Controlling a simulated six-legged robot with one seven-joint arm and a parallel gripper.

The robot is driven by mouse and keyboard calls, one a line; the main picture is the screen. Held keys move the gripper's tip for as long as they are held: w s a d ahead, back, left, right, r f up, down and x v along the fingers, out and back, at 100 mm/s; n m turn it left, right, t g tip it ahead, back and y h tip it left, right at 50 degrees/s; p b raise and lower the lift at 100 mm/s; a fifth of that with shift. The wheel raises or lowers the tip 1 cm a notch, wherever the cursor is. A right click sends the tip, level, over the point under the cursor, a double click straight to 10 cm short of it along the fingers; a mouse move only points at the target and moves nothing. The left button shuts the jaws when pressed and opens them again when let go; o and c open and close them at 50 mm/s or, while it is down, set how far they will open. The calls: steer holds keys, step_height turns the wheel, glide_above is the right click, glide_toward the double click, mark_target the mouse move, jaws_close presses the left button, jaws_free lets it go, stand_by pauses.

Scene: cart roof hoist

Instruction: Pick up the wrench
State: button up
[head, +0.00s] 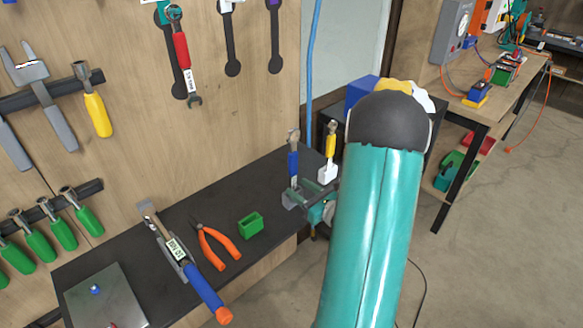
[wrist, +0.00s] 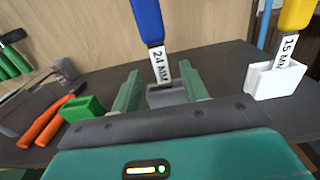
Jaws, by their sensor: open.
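A wrench with a blue handle and a "24 MM" label (head: 293,163) stands upright in a grey holder (wrist: 165,96) on the dark bench. It also shows in the wrist view (wrist: 148,22). A second wrench with a yellow handle and a "15 MM" label (wrist: 296,14) stands in a white holder (wrist: 275,82) to its right. My gripper (wrist: 161,88) is open, its two green fingers pointing at the grey holder, with the blue wrench's lower end seen between them. Whether the fingers reach around it I cannot tell. In the head view my arm hides part of the bench's right end.
Orange pliers (head: 215,246), a green box (head: 250,225) and a long blue-handled tool (head: 187,264) lie on the bench to the left. A red-handled wrench (head: 181,60) hangs on the wooden wall. Another workbench (head: 485,105) stands at the back right. Open floor lies right.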

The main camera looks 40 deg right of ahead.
mark_target(294, 183)
steer(key=w, duration=0.5)
steer(key=shift+w+r, duration=0.1)
steer(key=shift+w, duration=0.25)
jaws_close()
